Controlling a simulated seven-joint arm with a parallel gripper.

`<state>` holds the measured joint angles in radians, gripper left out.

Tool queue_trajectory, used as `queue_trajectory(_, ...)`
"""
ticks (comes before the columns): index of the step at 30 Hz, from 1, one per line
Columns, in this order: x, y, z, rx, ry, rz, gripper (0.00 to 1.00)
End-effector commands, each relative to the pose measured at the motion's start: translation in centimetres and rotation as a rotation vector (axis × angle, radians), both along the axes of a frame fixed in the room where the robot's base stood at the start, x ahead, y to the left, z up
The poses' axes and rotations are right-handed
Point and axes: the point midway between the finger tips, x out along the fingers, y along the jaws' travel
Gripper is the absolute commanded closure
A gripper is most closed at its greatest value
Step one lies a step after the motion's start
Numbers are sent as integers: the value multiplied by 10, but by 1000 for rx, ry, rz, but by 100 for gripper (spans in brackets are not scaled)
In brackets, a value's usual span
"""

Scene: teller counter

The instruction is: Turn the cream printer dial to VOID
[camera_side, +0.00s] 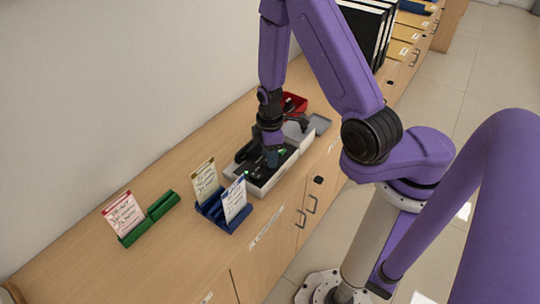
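My gripper (272,158) points down over a low white-edged unit with a dark top (264,185) on the wooden counter. The fingers are small and dark against dark parts, so I cannot tell whether they are open or shut, or whether they touch anything. A small green light or mark shows beside them. A cream-white block (298,134) stands just behind and to the right, partly covered by dark parts. I cannot make out the cream printer dial or any VOID label; the gripper and arm may hide them.
Blue (232,219) and green (160,205) card holders stand in front on the left. Black binders (366,22) stand farther back. The wall bounds the counter on the left; its near-left surface is clear.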

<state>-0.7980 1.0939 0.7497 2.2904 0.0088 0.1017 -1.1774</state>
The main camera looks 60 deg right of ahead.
Motion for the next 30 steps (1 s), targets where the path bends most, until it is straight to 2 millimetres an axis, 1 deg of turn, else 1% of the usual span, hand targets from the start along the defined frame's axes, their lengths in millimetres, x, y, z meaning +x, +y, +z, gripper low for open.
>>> queue_trajectory(3,0,0,-8,1,1,-1,61)
queue_trajectory(6,0,0,-10,0,0,-1,61)
queue_trajectory(14,0,0,-11,-1,-1,-1,61)
queue_trajectory(15,0,0,-11,-1,-1,-1,64)
queue_trajectory(17,0,0,-11,-1,-1,0,83)
queue_trajectory(18,0,0,-11,-1,-1,0,96)
queue_trajectory(19,0,0,-11,-1,-1,0,100)
queue_trajectory(30,0,0,-11,0,0,-32,100)
